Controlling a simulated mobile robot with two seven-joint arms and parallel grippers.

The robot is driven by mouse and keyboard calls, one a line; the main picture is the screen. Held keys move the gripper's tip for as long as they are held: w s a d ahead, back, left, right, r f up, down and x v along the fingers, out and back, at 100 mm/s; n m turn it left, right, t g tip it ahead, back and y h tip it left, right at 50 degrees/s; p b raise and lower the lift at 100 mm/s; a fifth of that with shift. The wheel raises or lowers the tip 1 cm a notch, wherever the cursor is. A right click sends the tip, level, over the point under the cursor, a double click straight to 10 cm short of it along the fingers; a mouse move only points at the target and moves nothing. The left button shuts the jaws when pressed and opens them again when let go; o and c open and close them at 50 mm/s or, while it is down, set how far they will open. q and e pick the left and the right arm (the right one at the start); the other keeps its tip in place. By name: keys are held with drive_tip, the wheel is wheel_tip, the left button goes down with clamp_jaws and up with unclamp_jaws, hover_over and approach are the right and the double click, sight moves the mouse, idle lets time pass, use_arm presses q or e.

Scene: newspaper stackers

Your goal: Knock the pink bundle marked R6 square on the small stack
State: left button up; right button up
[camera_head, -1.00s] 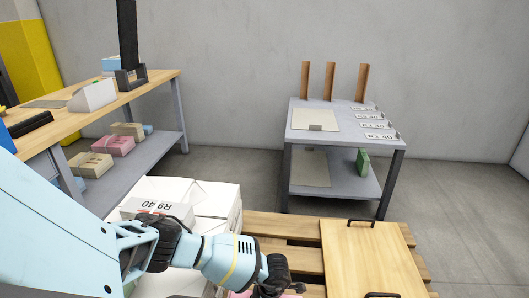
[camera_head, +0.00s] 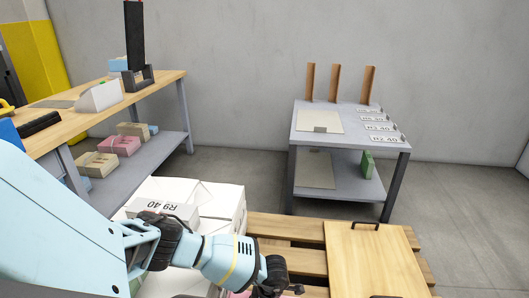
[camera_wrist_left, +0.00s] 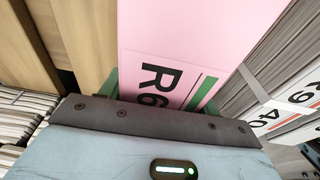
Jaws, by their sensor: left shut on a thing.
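The pink bundle marked R6 (camera_wrist_left: 200,35) fills the upper middle of the left wrist view, its R6 label close to my gripper. In the head view only a sliver of pink (camera_head: 240,294) shows at the bottom edge. My left gripper (camera_head: 278,288) is low at the bottom of the head view; in the left wrist view it (camera_wrist_left: 160,98) is shut on the near end of the pink bundle. Its fingertips are mostly hidden. Striped paper layers (camera_wrist_left: 25,118) show at the left of the wrist view; I cannot tell which stack they belong to. My right gripper is not in view.
A white stack marked R9 40 (camera_head: 215,200) stands beside my left forearm, on a wooden pallet (camera_head: 285,228). A wooden board with black handles (camera_head: 370,255) lies to the right. A grey table (camera_head: 350,148) and a wooden workbench (camera_head: 150,85) stand behind, with bare floor between.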

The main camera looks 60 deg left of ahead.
use_arm(q)
drive_tip(key=shift+a+r, duration=0.1)
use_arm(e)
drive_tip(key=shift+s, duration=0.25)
use_arm(q)
drive_tip(key=shift+s+a, duration=0.15)
drive_tip(key=shift+s, duration=0.05)
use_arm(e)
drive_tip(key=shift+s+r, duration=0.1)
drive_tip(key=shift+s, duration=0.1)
use_arm(q)
drive_tip(key=shift+s+a+p, duration=0.3)
drive_tip(key=shift+s+a, duration=0.05)
drive_tip(key=shift+s, duration=0.05)
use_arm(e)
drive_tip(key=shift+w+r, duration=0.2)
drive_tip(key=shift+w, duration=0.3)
use_arm(q)
drive_tip(key=shift+s+a, duration=0.15)
drive_tip(key=shift+s, duration=0.05)
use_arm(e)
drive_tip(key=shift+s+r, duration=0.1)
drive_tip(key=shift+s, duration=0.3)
